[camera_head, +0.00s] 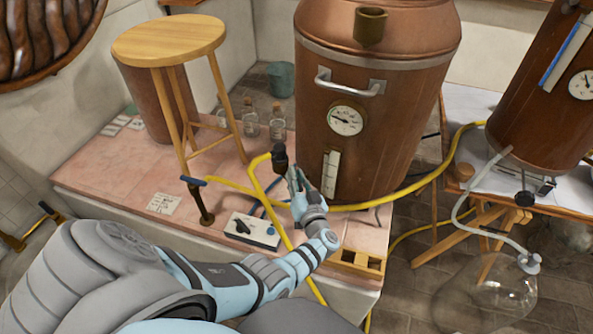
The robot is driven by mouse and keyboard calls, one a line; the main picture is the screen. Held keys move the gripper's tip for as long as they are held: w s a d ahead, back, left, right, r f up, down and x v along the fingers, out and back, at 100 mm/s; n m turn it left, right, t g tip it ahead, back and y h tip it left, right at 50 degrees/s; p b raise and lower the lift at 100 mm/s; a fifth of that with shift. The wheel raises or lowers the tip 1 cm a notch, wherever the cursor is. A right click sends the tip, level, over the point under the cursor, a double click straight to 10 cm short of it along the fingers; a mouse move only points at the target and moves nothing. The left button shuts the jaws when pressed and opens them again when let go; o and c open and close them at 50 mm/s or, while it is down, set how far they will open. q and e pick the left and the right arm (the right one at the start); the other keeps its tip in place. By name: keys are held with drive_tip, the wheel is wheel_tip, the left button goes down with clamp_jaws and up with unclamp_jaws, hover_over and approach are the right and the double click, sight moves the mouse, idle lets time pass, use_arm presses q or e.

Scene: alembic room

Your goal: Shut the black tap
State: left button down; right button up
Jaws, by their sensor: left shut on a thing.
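The black tap (280,153) sits at the lower left front of the large copper vessel (400,120), by the end of a yellow hose. My left gripper (292,173) reaches up from below, with its fingertips at the tap's lower right side. It is shut on the tap; the fingers and vessel make the exact contact and the handle's angle hard to see. My right gripper is not in view.
A yellow hose (410,190) curves around the vessel's front. A wooden stool (170,40), glass bottles (250,118) and a white control box (252,230) stand on the pink tiled platform. A blue-handled tap (200,200) stands at its front. A glass flask (485,295) is at lower right.

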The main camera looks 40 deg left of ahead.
use_arm(q)
drive_tip(key=shift+f+n+g+y+b, duration=0.15)
drive_tip(key=shift+n+g+y+b, duration=0.85)
drive_tip(key=shift+n+g+b, duration=0.6)
drive_tip(key=c, duration=1.6)
unclamp_jaws()
drive_tip(key=shift+o, duration=0.2)
drive_tip(key=shift+s, duration=0.1)
drive_tip(key=shift+r, duration=0.65)
wheel_tip(320, 180, up, 9)
drive_tip(key=shift+f, duration=0.1)
